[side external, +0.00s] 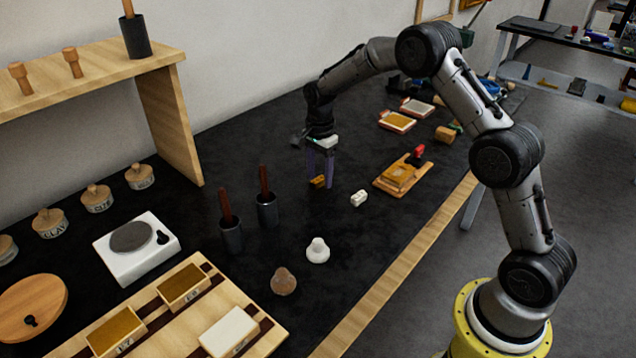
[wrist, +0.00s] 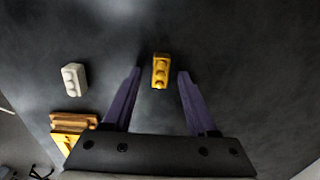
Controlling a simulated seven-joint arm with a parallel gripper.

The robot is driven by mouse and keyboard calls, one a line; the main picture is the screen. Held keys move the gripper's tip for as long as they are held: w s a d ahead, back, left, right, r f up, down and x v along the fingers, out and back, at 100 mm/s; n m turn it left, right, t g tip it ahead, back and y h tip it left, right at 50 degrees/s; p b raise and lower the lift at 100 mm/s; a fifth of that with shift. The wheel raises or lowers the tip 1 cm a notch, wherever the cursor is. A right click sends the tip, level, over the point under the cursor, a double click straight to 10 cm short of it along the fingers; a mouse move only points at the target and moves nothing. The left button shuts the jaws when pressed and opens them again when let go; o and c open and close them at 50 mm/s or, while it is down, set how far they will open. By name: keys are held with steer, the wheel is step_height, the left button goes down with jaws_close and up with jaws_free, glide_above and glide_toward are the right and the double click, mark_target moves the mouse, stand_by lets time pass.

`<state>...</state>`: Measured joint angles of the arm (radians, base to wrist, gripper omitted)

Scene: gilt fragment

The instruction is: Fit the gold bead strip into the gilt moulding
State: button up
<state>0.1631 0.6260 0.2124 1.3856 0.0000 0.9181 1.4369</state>
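The gold bead strip (side external: 318,181) lies on the black bench top. In the wrist view the strip (wrist: 160,70) shows rounded beads and sits between the fingertips, with a gap on each side. My gripper (side external: 319,184) points down over it with its purple fingers apart; in the wrist view the gripper (wrist: 159,74) is open and empty. The gilt moulding (side external: 398,175) appears to be the gold piece on a wooden board with a red clamp, to the right of my gripper. Only part of that moulding (wrist: 68,140) shows at the wrist view's lower left.
A white beaded block (side external: 358,198) lies between the strip and the board's near side; it also shows in the wrist view (wrist: 74,77). A white knob-shaped piece (side external: 318,250) and two dark cups with brown handles (side external: 267,209) stand nearer the camera. Framed trays (side external: 397,122) lie behind.

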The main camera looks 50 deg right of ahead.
jaws_close()
steer(key=shift+r, duration=0.15)
